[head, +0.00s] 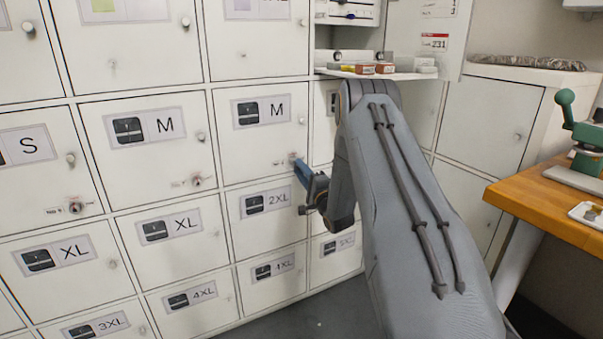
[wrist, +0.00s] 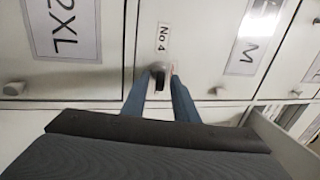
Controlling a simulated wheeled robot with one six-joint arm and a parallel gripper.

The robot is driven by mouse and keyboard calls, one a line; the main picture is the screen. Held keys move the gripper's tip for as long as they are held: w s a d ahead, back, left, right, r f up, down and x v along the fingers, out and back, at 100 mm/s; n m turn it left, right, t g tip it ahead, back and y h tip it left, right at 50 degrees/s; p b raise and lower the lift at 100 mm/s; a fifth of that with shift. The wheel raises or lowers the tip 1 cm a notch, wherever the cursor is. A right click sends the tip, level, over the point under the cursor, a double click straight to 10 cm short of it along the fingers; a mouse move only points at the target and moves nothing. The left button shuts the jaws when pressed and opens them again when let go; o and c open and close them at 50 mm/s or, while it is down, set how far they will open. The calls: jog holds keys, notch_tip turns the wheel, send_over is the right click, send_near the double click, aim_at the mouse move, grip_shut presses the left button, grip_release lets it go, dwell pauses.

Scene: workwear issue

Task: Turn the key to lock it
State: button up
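The key (wrist: 159,80) is a small dark piece in a round lock on a white locker door. My gripper (wrist: 160,82) has a blue finger on each side of it, with a little space showing between the fingers and the key. In the head view my gripper (head: 297,163) is at the lower right of the right-hand M door (head: 250,145) and hides the lock there. That door looks shut. A "No 4" label (wrist: 162,38) is beside the lock in the wrist view.
Other white locker doors surround this one, with knobs; other locks (head: 196,181) show on doors to the left. A shelf with small boxes (head: 375,69) is above my arm. A wooden bench (head: 545,205) stands at the right.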

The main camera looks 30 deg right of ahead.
jog(key=shift+c, duration=0.3)
grip_shut()
jog(key=shift+w+r, duration=0.15)
jog(key=shift+r, duration=0.1)
dwell(0.3)
jog(key=n, duration=0.2)
jog(key=n+y, duration=0.1)
jog(key=n, duration=0.1)
jog(key=shift+w+d+n, duration=0.1)
jog(key=shift+d+n, duration=0.1)
jog(key=shift+n, duration=0.2)
jog(key=shift+r+n+y, duration=0.15)
jog(key=shift+n+y, duration=0.35)
jog(key=shift+n, duration=0.2)
